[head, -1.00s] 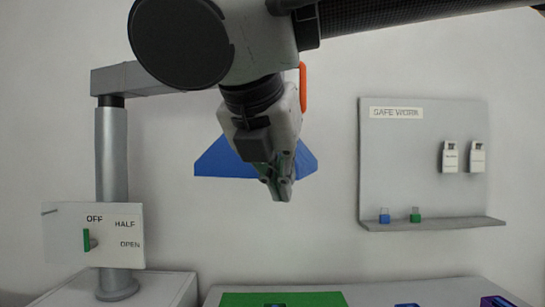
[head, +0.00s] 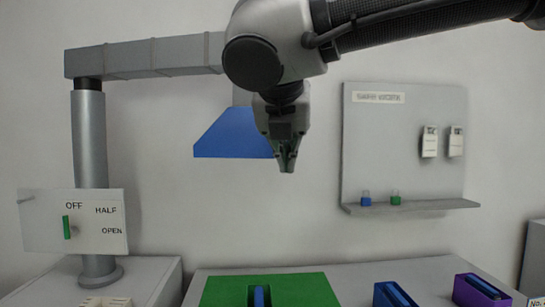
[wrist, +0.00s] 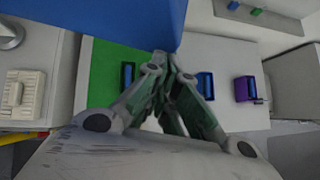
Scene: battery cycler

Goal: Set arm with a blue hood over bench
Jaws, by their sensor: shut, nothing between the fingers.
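The jointed arm (head: 150,57) is a grey horizontal duct on an upright post (head: 90,140) at the left. Its blue hood (head: 230,137) hangs from a short grey drop, high above the bench (head: 400,268), and appears over the left part of the green mat (head: 325,290); depth is hard to judge. My gripper (head: 288,168) points down at the hood's right edge and hides part of it. Its fingers are shut and empty. In the wrist view the hood (wrist: 100,18) fills the upper left, close beside the fingertips (wrist: 165,60); I cannot tell whether they touch.
A panel (head: 110,222) marked OFF, HALF, OPEN has a green lever (head: 67,228) upright by OFF. A wall board (head: 400,130) with a shelf stands right. A blue holder (head: 393,295) and a purple holder (head: 480,290) sit on the bench.

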